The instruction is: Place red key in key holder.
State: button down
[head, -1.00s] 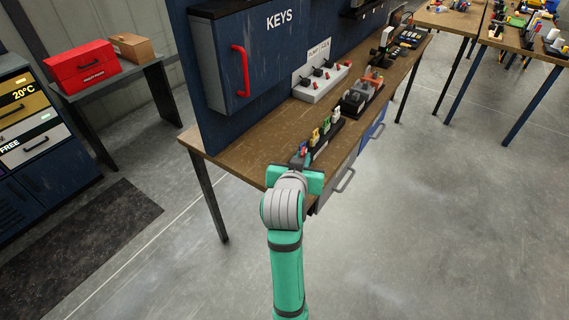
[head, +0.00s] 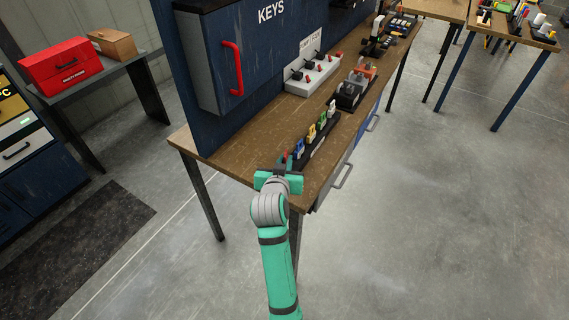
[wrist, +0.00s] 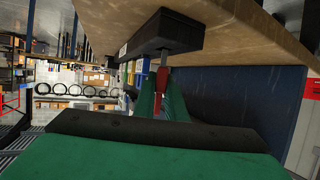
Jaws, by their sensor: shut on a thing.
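The red key (head: 285,157) shows just beyond my gripper (head: 281,172) in the head view. My gripper is shut on it at the near end of the black key holder (head: 320,147). In the wrist view the red key (wrist: 161,78) stands between my green fingers, close to the dark holder (wrist: 165,36). I cannot tell whether the key sits in a slot. A blue key (head: 299,147), a yellow key (head: 311,132), a green key (head: 322,119) and a white key (head: 332,107) stand in a row in the holder.
The holder lies along the front edge of the wooden bench (head: 240,137). A blue KEYS cabinet (head: 270,50) with a red handle rises behind it. A black stand (head: 352,92) and a grey switch panel (head: 312,76) are farther along. The floor at right is clear.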

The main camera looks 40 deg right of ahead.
jog(key=shift+s+f, duration=0.15)
jog(key=shift+f, duration=0.75)
jog(key=c, duration=1.8)
grip_release()
jog(key=shift+r, duration=0.15)
